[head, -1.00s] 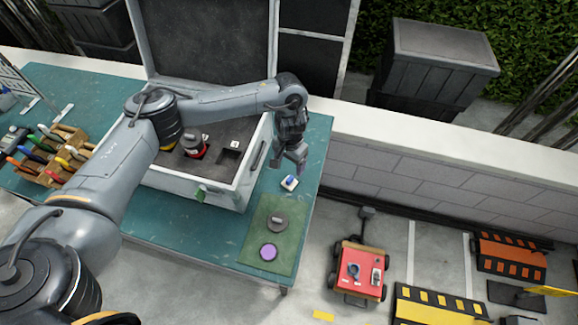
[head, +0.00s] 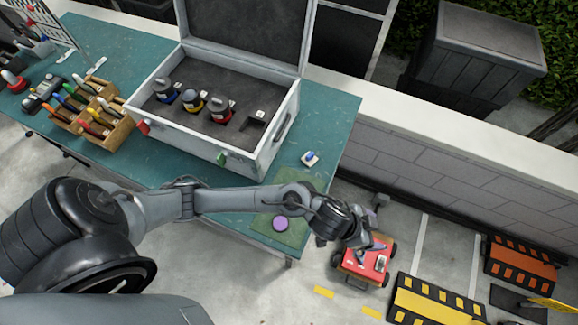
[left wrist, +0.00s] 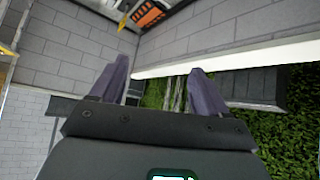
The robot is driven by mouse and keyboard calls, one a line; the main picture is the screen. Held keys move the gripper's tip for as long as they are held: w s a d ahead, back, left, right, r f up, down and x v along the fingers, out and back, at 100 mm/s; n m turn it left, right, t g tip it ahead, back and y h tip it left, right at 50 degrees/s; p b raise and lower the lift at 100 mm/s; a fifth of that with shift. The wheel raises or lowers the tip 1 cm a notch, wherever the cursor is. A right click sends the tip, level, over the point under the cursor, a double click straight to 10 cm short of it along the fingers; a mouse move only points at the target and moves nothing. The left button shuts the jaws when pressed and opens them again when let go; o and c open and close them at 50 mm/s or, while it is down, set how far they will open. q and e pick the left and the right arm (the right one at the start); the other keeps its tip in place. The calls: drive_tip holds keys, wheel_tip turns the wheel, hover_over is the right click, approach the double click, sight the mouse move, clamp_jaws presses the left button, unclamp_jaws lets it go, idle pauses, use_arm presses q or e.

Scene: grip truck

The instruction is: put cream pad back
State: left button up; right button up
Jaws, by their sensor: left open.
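A small cream-white pad (head: 310,158) with a blue piece on it lies on the green table right of the open case; I take it for the cream pad. My left gripper (head: 376,245) is right of and nearer than the pad, in front of the red cart in the head view. Its two fingers are apart and empty in the left wrist view (left wrist: 155,85), with wall and hedge behind them. The open grey case (head: 268,153) holds several round-topped items and a small pale tag near its right end. My right gripper is not in view.
A green mat (head: 297,238) with a purple disc (head: 280,223) lies at the table's right end, partly behind my left arm. A red cart (head: 352,272) stands on the floor. A wooden tool rack (head: 112,135) is at left. A wall (head: 440,170) runs behind.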

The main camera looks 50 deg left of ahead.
use_arm(q)
drive_tip(key=s+a+f+n+g+y, duration=0.1)
drive_tip(key=s+a+n+g+y, duration=0.2)
drive_tip(key=s+a, duration=1.3)
drive_tip(key=a+n+y, duration=0.1)
drive_tip(key=a+y, duration=0.1)
drive_tip(key=a, duration=0.2)
drive_tip(key=shift+s+a+n, duration=0.25)
drive_tip(key=shift+s+n, duration=0.05)
wheel_tip(320, 180, up, 20)
drive_tip(key=p, duration=1.9)
drive_tip(key=shift+p, duration=0.35)
drive_tip(key=shift+f, duration=0.2)
drive_tip(key=shift+r, duration=0.1)
